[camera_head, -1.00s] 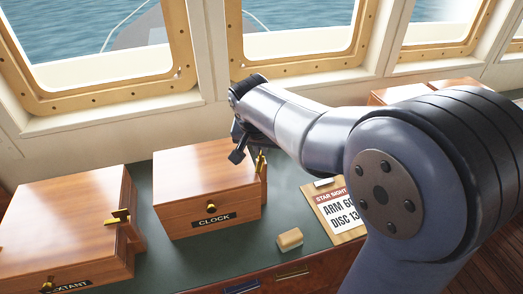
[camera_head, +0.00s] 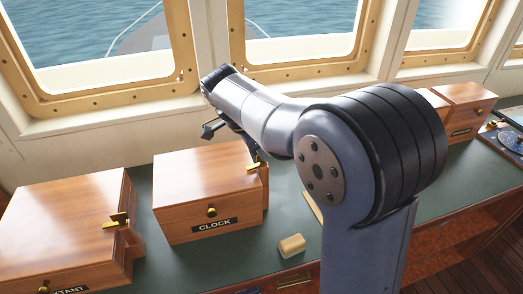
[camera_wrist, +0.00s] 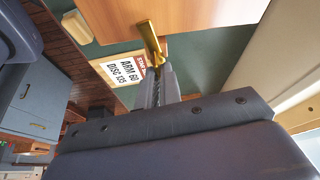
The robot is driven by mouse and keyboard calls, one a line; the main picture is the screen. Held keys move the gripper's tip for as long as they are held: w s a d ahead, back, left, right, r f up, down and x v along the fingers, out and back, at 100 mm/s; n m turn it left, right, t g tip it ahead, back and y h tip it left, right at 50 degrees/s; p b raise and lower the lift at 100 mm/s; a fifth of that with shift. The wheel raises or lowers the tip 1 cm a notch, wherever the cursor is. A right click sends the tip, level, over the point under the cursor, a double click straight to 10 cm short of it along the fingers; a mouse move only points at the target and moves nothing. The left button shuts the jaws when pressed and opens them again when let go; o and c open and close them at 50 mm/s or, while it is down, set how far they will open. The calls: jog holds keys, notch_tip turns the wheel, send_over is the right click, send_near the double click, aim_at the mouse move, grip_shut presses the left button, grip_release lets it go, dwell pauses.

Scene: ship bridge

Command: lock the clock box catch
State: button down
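The clock box (camera_head: 205,180) is a wooden box with a CLOCK label and a round front knob, standing lidded on the green counter. Its brass catch (camera_head: 255,164) is on the right side; in the head view a short bar points left toward the box. My gripper reaches down to that side from above, its tips mostly hidden by my arm. In the wrist view the catch (camera_wrist: 150,38) is a slanted brass lever. My gripper (camera_wrist: 160,72) has its two fingers close together around the lever's near end and looks shut on it.
The sextant box (camera_head: 66,230) with a similar brass catch stands at left. A small tan block (camera_head: 291,245) lies in front of the clock box. A clipboard sheet (camera_wrist: 122,69) lies to its right. More wooden boxes (camera_head: 468,105) stand far right. Windows line the back.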

jog(key=shift+w+m+g, duration=0.1)
jog(key=shift+m+g, duration=0.2)
jog(key=shift+m, duration=0.7)
jog(key=c, duration=1.6)
grip_release()
jog(key=w+v, duration=0.1)
jog(key=v, duration=0.9)
jog(key=shift+s+a+r, duration=0.3)
jog(key=shift+s+r, duration=0.05)
jog(key=shift+s, duration=0.1)
